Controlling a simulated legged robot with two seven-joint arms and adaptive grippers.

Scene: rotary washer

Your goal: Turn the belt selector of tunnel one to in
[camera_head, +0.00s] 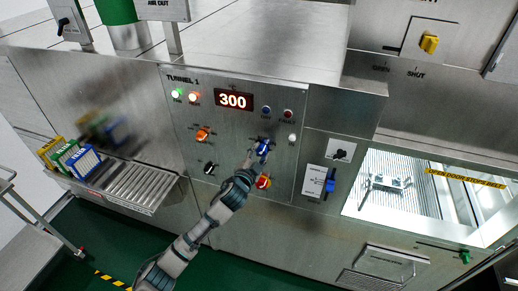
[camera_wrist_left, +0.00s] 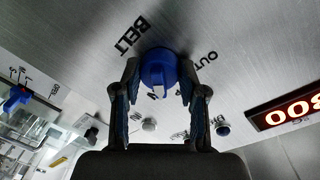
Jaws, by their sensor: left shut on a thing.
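The blue belt selector (camera_head: 263,146) is a knob on the Tunnel 1 panel (camera_head: 232,128), below and right of the red 300 display. In the left wrist view the blue knob (camera_wrist_left: 158,66) sits between my fingers, with BELT and OUT printed on the metal near it. Other lettering there is partly hidden by the knob and fingers. My left gripper (camera_head: 253,158) reaches the panel from below and is shut on the knob, one finger on each side. My right gripper shows in neither view.
An orange knob (camera_head: 203,134) and a black knob (camera_head: 209,168) are to the left. A blue lever (camera_head: 330,181) is to the right. A roller shelf (camera_head: 140,185) with boxes juts out at left.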

